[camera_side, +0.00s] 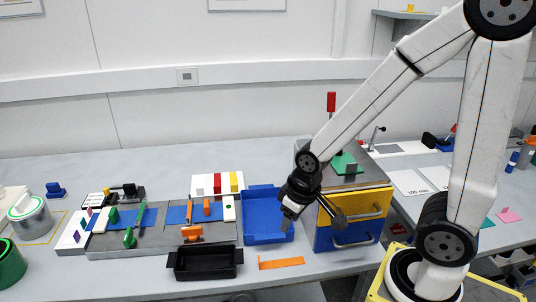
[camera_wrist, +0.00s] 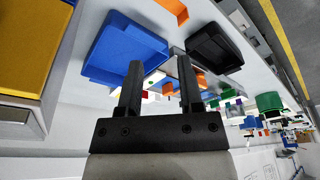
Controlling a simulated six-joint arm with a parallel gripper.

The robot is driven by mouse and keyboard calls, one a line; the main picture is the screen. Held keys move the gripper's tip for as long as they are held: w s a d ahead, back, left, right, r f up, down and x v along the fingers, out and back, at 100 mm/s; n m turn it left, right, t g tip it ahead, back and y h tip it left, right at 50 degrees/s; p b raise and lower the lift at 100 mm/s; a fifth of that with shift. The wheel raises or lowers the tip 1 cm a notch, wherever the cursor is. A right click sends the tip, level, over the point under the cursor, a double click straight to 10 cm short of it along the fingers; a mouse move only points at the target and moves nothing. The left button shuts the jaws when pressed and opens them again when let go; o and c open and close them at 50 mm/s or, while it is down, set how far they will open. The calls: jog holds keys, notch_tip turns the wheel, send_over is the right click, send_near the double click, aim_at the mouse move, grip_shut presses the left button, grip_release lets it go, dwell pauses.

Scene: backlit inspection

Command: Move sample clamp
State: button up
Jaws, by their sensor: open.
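My gripper (camera_side: 289,218) is open, pointing down over the right part of a blue tray (camera_side: 262,238). In the wrist view, its two dark fingers (camera_wrist: 159,64) stand apart with nothing held between them. I cannot tell for sure which piece is the sample clamp. An orange clamp-like piece (camera_side: 192,233) lies at the front of a grey fixture board (camera_side: 165,249), left of the tray. Green pieces (camera_side: 130,238) stand on the same board, further left. The wrist view shows the tray (camera_wrist: 125,45) beyond the fingers, and small orange parts partly hidden behind them.
A black bin (camera_side: 206,272) stands in front of the board. A flat orange strip (camera_side: 281,263) lies before the tray. A yellow and blue drawer cabinet (camera_side: 352,219) is close on the right. A white block with coloured pieces (camera_side: 216,178) is behind. The back left table is mostly clear.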

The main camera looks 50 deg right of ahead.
jog(key=shift+w+d+r, duration=0.1)
jog(key=shift+w+r, duration=0.05)
grip_shut()
jog(key=w+d+r+m+h, duration=0.1)
jog(key=w+d+r+m, duration=0.2)
jog(key=d+r+m, duration=0.35)
jog(key=w+d+r+m, duration=0.3)
jog(key=d+r+m, duration=0.3)
jog(key=r+m, duration=0.15)
jog(key=s+d+r+m+h, duration=0.1)
jog(key=s+d+r+m, duration=0.1)
jog(key=d+r+m, duration=0.3)
jog(key=s+d+r+m+h, duration=0.1)
jog(key=s+d+r+m, duration=0.2)
jog(key=r+m, duration=0.6)
jog(key=shift+d+r+m+g, duration=0.3)
jog(key=shift+d+r+m, duration=0.15)
jog(key=shift+d, duration=0.5)
